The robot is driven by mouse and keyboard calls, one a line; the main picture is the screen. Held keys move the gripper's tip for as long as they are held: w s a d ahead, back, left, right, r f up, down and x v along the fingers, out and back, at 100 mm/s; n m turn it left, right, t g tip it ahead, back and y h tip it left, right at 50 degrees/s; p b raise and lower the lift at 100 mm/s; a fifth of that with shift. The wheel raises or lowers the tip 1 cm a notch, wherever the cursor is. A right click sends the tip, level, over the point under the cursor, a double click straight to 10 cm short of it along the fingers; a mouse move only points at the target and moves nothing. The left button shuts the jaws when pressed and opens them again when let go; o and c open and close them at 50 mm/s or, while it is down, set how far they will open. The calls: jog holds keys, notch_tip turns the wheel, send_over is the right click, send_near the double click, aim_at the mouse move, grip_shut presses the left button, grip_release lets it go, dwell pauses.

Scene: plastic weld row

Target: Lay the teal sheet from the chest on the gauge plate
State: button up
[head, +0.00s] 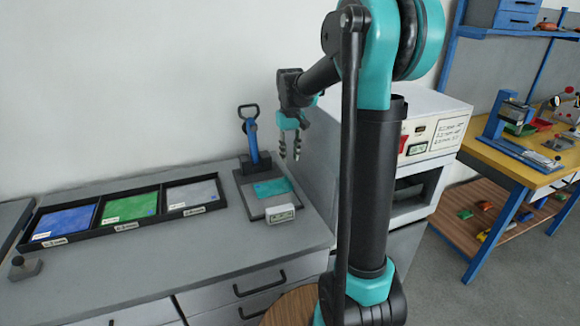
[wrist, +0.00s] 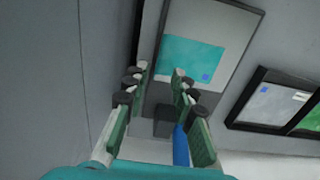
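The teal sheet (head: 272,188) lies flat on the grey gauge plate (head: 251,202) on the grey counter. It also shows in the wrist view (wrist: 191,60), with a small blue square at one corner, on the pale plate (wrist: 214,25). My gripper (head: 290,155) hangs above the right rear of the plate, fingers pointing down. In the wrist view my gripper (wrist: 160,72) has its two fingers apart with nothing between them. The sheet is apart from the fingers. The chest is not clearly identifiable; drawers (head: 252,287) under the counter are shut.
A black tray (head: 75,248) left of the plate holds blue, green and grey sheets in separate compartments. A blue-handled lever (head: 252,138) stands behind the plate, and a small display box (head: 280,213) sits at its front. A white machine (head: 425,125) stands at the right.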

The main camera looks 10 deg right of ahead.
notch_tip(320, 180, up, 2)
